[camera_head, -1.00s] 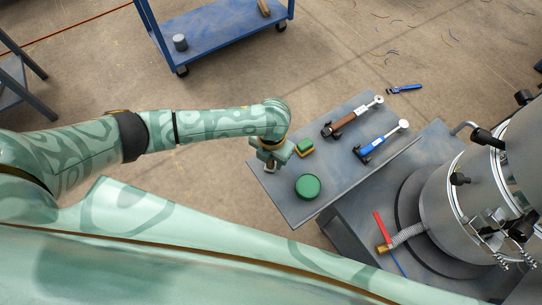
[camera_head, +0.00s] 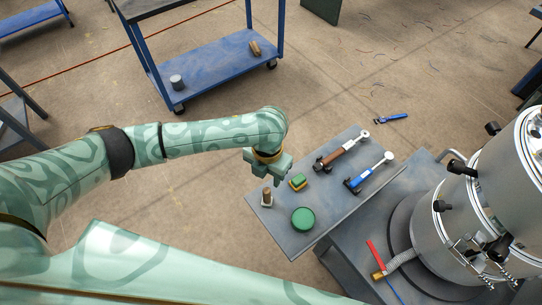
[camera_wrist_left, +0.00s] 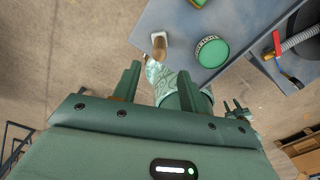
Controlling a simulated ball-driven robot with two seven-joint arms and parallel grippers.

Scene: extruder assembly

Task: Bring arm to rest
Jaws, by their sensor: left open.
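My left arm comes in from the left in the head view. Its gripper (camera_head: 268,178) hangs above the left corner of the small grey table (camera_head: 325,232), open and empty. A small wooden-handled tool with a pale base (camera_head: 267,199) stands on that corner just below the gripper, apart from it. In the left wrist view the open fingers (camera_wrist_left: 158,85) show with this tool (camera_wrist_left: 159,47) beyond them.
A green round tin (camera_head: 303,219), a green-yellow sponge (camera_head: 298,181), a brown-handled tool (camera_head: 335,155) and a blue-handled tool (camera_head: 370,173) lie on the table. A metal vessel (camera_head: 440,235) stands at right. A blue cart (camera_head: 215,70) stands behind. Floor left of the table is clear.

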